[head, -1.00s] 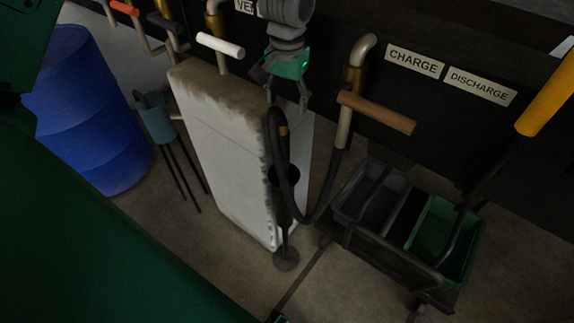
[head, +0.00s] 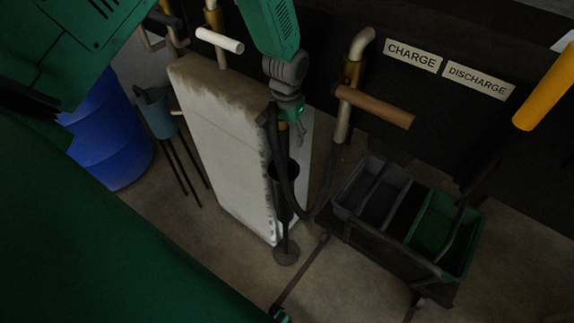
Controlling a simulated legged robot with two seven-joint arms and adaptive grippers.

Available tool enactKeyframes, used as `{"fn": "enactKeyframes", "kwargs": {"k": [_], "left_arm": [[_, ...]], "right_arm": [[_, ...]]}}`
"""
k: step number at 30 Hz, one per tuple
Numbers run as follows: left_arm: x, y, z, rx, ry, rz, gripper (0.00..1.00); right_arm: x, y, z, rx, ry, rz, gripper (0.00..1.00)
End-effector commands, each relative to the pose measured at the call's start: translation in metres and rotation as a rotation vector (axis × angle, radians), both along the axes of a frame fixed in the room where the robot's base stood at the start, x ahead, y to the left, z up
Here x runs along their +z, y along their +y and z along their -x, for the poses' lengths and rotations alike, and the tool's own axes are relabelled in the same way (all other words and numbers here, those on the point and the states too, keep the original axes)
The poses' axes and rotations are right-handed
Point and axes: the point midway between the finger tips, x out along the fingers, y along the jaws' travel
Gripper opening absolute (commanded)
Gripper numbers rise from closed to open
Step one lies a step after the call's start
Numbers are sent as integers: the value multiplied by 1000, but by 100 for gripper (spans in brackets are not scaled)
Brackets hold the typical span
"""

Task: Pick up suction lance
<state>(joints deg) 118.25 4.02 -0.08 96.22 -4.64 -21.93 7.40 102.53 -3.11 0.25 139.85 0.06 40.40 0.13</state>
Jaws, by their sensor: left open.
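The gripper and hose hide part of the lance. My right gripper is not in view.
The stained pale block (head: 225,150) stands directly left of the lance. A wheeled cart with grey (head: 372,190) and green (head: 445,235) bins is to the right. A brown-handled valve (head: 375,107) projects nearby. A blue drum (head: 110,140) stands left. Floor in front is partly clear.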

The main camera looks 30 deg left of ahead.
Motion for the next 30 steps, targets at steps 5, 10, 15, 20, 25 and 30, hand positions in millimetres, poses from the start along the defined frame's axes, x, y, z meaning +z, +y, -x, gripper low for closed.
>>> {"fn": "enactKeyframes", "kwargs": {"k": [5, 10, 15, 20, 25, 30], "left_arm": [[-3, 4, 0, 1, -1, 4, 55], [-3, 3, 0, 1, 0, 2, 26], [-2, -1, -1, 2, -2, -1, 0], [-2, -1, -1, 2, -2, -1, 0], [2, 0, 0, 1, -3, -1, 0], [18, 2, -1, 1, -5, 1, 0]], "right_arm": [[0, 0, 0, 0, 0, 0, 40], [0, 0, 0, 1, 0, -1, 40], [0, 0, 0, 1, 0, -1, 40], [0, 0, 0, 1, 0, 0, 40], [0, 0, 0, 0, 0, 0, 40], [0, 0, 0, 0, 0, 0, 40]]}}
